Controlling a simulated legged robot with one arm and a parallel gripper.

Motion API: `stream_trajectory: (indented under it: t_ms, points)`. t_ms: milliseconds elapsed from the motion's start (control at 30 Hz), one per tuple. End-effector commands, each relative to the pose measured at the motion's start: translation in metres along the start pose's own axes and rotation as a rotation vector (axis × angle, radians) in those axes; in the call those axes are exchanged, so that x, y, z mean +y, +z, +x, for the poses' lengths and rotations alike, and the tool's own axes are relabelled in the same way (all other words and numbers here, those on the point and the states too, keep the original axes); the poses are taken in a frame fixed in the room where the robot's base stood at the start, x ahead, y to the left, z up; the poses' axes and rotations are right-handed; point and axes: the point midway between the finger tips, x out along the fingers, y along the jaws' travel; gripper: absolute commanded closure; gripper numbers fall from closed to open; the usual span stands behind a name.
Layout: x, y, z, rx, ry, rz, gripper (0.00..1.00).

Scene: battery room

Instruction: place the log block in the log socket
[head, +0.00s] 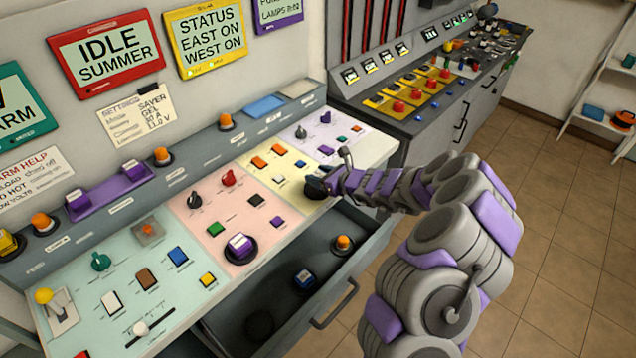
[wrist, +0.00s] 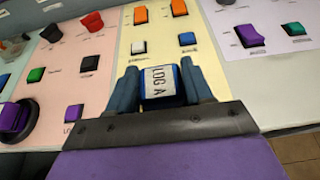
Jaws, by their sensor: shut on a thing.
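The log block (wrist: 160,84) is blue with a white face reading "LOG A", in the wrist view. My gripper (wrist: 162,88) is shut on it, one finger on each side. In the head view my gripper (head: 318,187) is low over the front right of the yellow panel, and the block is not clear there. I cannot tell from readable labels which socket is the log socket. A round black socket on the pink panel holds a purple block (head: 240,244). In the open drawer (head: 322,318), an orange block (head: 343,242) and a blue block (head: 304,278) sit in round holders.
A dark round shape (head: 260,324), perhaps an empty holder, is in the drawer. A purple rack (head: 107,191) holds purple blocks on the back ledge, beside orange-topped knobs. Switches and buttons crowd the panels.

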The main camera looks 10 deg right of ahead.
Motion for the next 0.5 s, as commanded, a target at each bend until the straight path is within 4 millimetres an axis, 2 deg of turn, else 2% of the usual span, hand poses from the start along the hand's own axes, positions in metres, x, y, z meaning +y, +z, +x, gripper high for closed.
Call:
stream_trajectory:
  t_ms: [200, 400, 500]
  points:
    - [-0.005, 0.004, 0.011, -0.005, 0.005, 0.002, 0.80]
    - [-0.008, -0.027, 0.021, -0.003, 0.003, 0.010, 0.80]
    - [-0.007, -0.031, 0.024, -0.004, 0.002, 0.007, 0.80]
